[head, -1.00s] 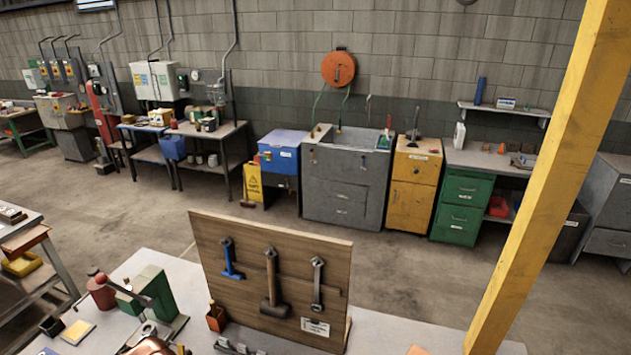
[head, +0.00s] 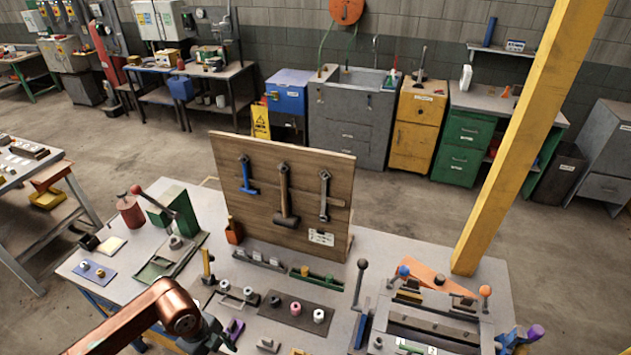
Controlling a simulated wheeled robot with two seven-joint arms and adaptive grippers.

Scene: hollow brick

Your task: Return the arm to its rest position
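My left arm (head: 130,318) is copper-coloured and reaches in from the lower left over the workbench (head: 345,275). At its end is my dark grey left gripper (head: 214,338), cut by the lower picture edge. Its fingers are too small and hidden to tell whether they are open or shut. My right gripper is not in view.
A wooden tool board (head: 270,170) stands on the bench. A green lever press (head: 175,210) is at the left, a mat with several small cylinders (head: 285,316) near the middle, and a lever fixture (head: 430,325) at the right. A yellow post (head: 520,140) rises behind the fixture.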

